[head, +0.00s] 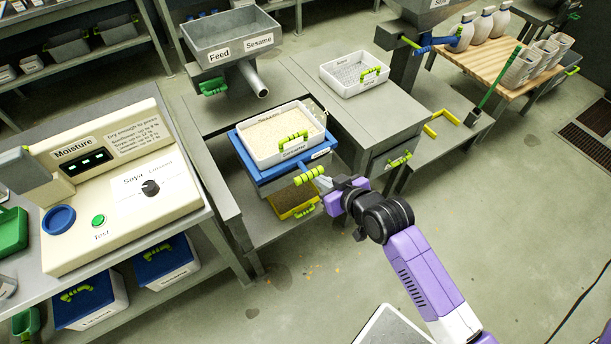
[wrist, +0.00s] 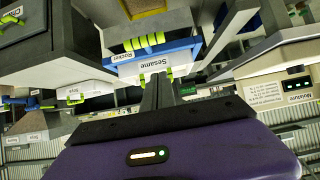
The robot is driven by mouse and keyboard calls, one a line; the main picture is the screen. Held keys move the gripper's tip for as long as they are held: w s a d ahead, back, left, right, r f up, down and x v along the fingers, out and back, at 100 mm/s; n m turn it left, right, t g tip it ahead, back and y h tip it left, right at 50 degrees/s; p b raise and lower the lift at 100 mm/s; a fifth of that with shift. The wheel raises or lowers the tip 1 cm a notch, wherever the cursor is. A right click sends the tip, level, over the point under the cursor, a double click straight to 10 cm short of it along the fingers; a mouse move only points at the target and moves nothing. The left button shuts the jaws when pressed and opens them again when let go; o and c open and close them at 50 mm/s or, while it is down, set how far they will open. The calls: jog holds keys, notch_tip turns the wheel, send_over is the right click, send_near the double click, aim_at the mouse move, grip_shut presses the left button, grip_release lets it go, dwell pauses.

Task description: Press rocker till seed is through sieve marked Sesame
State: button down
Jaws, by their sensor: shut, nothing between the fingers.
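In the head view a white sieve (head: 262,158) full of pale seed sits on the blue rocker (head: 251,172). The wrist view, upside down, shows the label Sesame on the sieve (wrist: 157,65) and Rocker on the blue frame (wrist: 183,47). The rocker's yellow-green handle (head: 308,175) sticks out at the front and also shows in the wrist view (wrist: 143,41). My gripper (head: 324,184) is shut and empty, its fingertips close to the handle's right end. I cannot tell whether they touch it. A yellow tray (head: 293,212) with brown contents is partly visible below the rocker.
A grey hopper (head: 226,37) labelled Feed and Sesame stands behind. Another white sieve (head: 356,72) lies on the bench to the right. The moisture tester (head: 105,205) is on the left bench. Clear floor (head: 330,285) lies in front, with a few orange specks.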

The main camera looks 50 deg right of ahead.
send_over(306, 179)
jog(key=s+a, duration=0.2)
notch_tip(306, 179, down, 6)
jog(key=f, duration=0.2)
jog(key=shift+w+d+f+p, duration=0.3)
jog(key=shift+w+f+p, duration=0.05)
jog(key=shift+f, duration=0.4)
jog(key=shift+f, duration=0.1)
